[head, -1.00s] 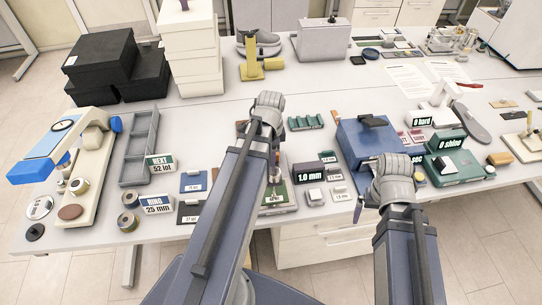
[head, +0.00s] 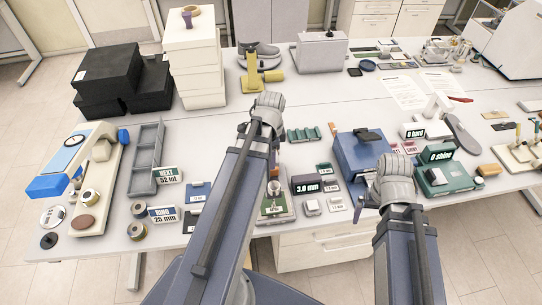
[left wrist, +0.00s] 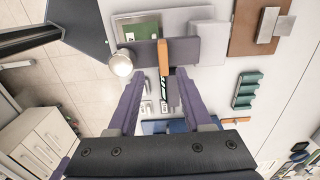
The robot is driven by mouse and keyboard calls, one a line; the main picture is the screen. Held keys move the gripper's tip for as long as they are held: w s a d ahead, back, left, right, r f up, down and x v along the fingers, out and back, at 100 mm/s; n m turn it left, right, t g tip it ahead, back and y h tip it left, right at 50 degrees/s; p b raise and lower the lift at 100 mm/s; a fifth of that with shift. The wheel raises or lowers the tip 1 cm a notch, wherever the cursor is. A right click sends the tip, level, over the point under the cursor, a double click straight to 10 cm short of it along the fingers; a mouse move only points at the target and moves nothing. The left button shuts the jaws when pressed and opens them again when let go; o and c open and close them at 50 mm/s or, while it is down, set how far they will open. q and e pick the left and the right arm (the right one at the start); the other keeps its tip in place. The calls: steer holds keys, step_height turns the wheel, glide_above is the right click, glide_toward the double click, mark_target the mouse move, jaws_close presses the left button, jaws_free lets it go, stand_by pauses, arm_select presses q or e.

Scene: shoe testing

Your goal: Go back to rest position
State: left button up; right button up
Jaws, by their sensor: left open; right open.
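My left gripper (head: 274,158) hangs over the middle of the table, mostly hidden behind my own arm in the head view. In the left wrist view its two purple fingers (left wrist: 167,88) stand wide apart. My right gripper (head: 364,202) is low at the table's front edge, beside the blue box (head: 357,146). Its fingers are largely hidden by my wrist, and no held object shows.
A green-topped tester (head: 273,208) and a "3.0 mm" display (head: 305,184) lie near the left gripper. A green "0 shine" device (head: 443,177) stands right of the right gripper. Black boxes (head: 108,73) and white boxes (head: 194,65) are stacked at back left. Floor shows before the table.

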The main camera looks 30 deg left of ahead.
arm_select(q)
steer(key=shift+f, duration=0.1)
stand_by(0.3)
steer(key=s+d+f+n+b, duration=0.2)
steer(key=d+f+b, duration=0.5)
steer(key=d, duration=0.4)
steer(key=s+d+f+n+y+b, duration=0.1)
steer(key=s+d+f+n+b, duration=0.2)
steer(key=d+f+b, duration=0.5)
steer(key=d+n, duration=0.1)
steer(key=d, duration=0.3)
steer(key=shift+s+n, duration=0.2)
steer(key=shift+n, duration=0.1)
steer(key=shift+d, duration=0.1)
stand_by(2.8)
